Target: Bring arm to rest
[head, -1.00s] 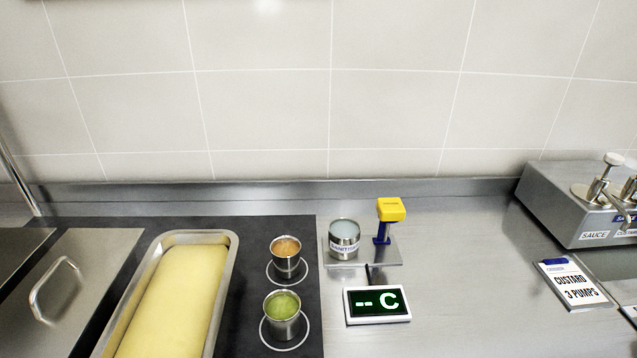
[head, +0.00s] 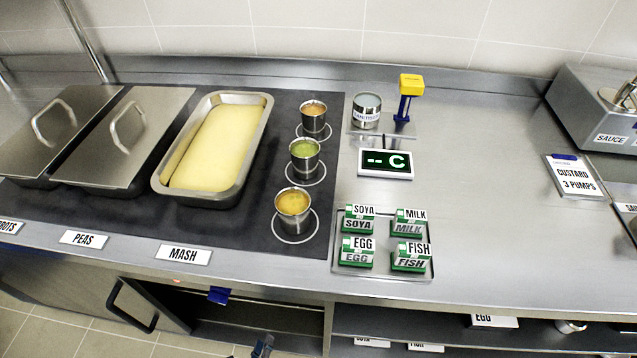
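My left gripper (head: 262,346) shows only as a small dark shape at the bottom edge of the head view, low in front of the counter. It is too small and cut off to tell whether it is open or shut, and I see nothing clearly held in it. My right gripper is not in view. No arm is over the counter top.
The steel counter (head: 480,200) holds a mash pan (head: 265,108), lidded pans (head: 125,135), three small pots (head: 293,205), a thermometer display (head: 386,163), a yellow-headed probe (head: 411,85) and an allergen-tag tray (head: 340,270). The right middle is clear. Open shelves lie below.

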